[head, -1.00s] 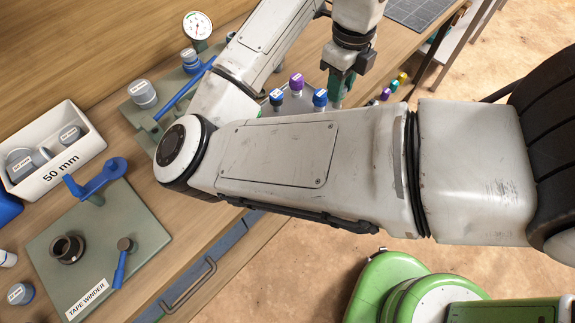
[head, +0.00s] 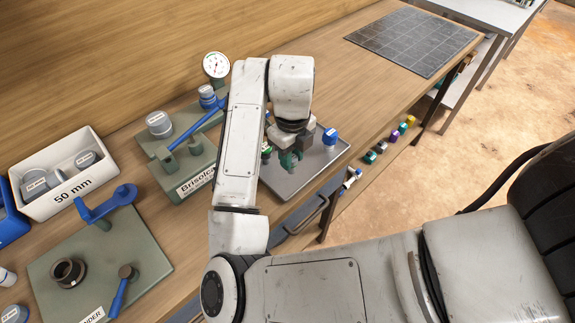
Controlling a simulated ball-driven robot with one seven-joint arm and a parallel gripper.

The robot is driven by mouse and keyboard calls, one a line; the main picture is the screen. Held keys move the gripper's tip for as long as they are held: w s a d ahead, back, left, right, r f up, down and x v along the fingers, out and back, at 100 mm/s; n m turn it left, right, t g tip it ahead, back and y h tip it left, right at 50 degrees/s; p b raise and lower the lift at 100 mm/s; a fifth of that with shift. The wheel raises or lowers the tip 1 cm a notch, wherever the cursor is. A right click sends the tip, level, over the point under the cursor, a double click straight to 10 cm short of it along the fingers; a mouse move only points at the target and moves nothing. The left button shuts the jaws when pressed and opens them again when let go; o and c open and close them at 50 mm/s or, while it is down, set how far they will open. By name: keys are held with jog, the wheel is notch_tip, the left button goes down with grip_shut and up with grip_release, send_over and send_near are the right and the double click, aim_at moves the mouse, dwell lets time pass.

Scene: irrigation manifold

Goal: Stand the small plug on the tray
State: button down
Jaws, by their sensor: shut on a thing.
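The grey metal tray (head: 318,160) lies on the bench, partly covered by my arm. My gripper (head: 290,163), with dark and green jaws, points down over the tray. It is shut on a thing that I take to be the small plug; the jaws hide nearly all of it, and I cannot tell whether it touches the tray. A blue-capped piece (head: 330,137) stands on the tray to the right of the jaws. A small green and white piece (head: 266,151) shows just left of them, partly hidden by my arm.
A green-grey fixture with a blue lever (head: 195,128) and a gauge (head: 216,66) stand left of the tray. A white 50 mm bin (head: 65,195) and a tape winder plate (head: 120,240) are farther left. A dark gridded mat (head: 412,40) is clear.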

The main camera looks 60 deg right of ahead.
jog(key=shift+w+a+f, duration=0.1)
jog(key=shift+w+f, duration=0.1)
jog(key=shift+f, duration=0.1)
jog(key=shift+w+a+f, duration=0.1)
jog(key=shift+w+f, duration=0.05)
jog(key=shift+f, duration=0.75)
jog(key=shift+w+f, duration=0.1)
jog(key=shift+f, duration=0.75)
jog(key=shift+f+b, duration=0.2)
jog(key=shift+b, duration=0.15)
jog(key=c, duration=0.8)
grip_release()
jog(key=shift+c, duration=0.2)
jog(key=shift+r, duration=0.15)
notch_tip(320, 180, up, 12)
jog(key=shift+r+p, duration=0.1)
jog(key=shift+p, duration=0.7)
